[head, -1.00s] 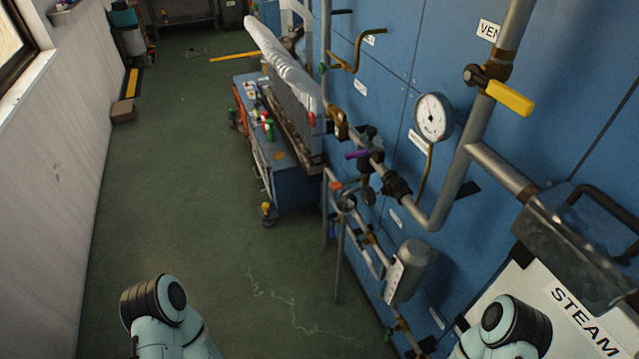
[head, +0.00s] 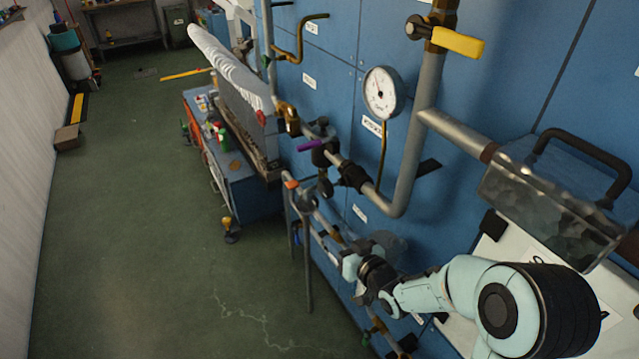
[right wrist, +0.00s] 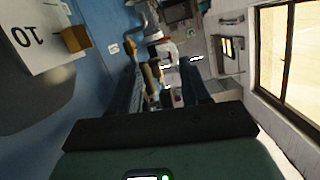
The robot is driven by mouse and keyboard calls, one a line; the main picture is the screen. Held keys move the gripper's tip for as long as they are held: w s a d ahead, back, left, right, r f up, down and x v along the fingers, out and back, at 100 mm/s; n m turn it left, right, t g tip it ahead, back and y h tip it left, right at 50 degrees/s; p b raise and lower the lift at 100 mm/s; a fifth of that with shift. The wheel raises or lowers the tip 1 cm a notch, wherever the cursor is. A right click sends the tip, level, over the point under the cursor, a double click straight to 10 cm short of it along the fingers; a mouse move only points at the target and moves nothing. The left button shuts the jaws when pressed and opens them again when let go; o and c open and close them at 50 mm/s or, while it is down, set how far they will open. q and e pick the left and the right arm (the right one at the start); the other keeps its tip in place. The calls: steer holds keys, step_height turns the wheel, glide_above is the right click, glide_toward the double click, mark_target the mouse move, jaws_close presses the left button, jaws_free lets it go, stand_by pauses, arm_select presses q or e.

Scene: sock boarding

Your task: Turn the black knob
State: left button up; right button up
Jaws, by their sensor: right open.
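Dark round knob-like parts sit on the pipework along the blue wall in the head view. One black part (head: 352,176) is on the pipe below the gauge, and a smaller dark round one (head: 325,186) is lower left of it. I cannot tell for certain which is the black knob. My right gripper (head: 352,266) is in front of the lower pipes, below and apart from these parts, partly covering a grey cylinder (head: 388,243). In the right wrist view its two dark fingers (right wrist: 163,90) stand apart with nothing clearly held. My left gripper is not in view.
A pressure gauge (head: 383,93), a yellow lever (head: 458,42) and a purple lever (head: 316,145) are on the pipes. A blue cart (head: 245,190) stands against the wall. A metal box (head: 545,210) juts out at right.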

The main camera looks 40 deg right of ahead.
mark_target(325, 187)
step_height(325, 187, up, 10)
steer(key=s+d+n+t, duration=0.1)
steer(key=t, duration=0.2)
steer(key=shift+h, duration=0.3)
steer(key=w, duration=0.4)
steer(key=w+d+p, duration=0.1)
steer(key=w, duration=0.8)
steer(key=shift+d+r, duration=0.15)
steer(key=shift+d, duration=0.25)
jaws_close()
